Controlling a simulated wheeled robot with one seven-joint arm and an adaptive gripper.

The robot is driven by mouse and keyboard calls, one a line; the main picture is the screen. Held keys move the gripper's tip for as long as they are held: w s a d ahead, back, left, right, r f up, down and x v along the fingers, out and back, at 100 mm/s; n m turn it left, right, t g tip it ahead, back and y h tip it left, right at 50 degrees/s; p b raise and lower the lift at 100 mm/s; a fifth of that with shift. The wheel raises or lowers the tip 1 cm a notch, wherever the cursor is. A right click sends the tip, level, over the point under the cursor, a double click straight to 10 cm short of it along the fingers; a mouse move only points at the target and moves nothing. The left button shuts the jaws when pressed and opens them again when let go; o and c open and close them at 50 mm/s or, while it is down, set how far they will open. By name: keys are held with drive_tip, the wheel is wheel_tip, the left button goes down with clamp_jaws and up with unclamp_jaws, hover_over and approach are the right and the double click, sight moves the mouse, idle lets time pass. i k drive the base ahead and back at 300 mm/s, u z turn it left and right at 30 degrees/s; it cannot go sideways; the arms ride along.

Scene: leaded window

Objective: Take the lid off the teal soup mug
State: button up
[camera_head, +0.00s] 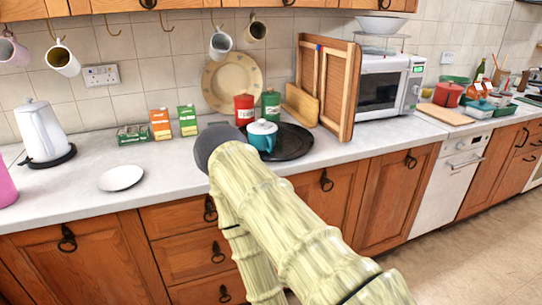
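The teal soup mug (263,143) stands upright on a round black tray (296,143) on the counter. Its pale lid (262,127), with a small knob on top, sits on the mug. My pale yellow arm reaches up from the bottom right, and its dark rounded end lies just left of the mug in the picture. The arm covers part of the counter and the tray's left side. My gripper's fingers do not show, so I cannot see whether anything is between them.
A red canister (244,109) and a green canister (271,105) stand behind the mug. A wooden board (338,90) leans to the right, beside the microwave (388,84). A white plate (121,178) and a white kettle (40,130) are on the left counter.

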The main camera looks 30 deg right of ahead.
sight(262, 126)
drive_tip(key=u, duration=0.5)
drive_tip(key=k, duration=1.2)
drive_tip(key=z, duration=0.65)
drive_tip(key=i, duration=1.4)
drive_tip(key=u, duration=0.15)
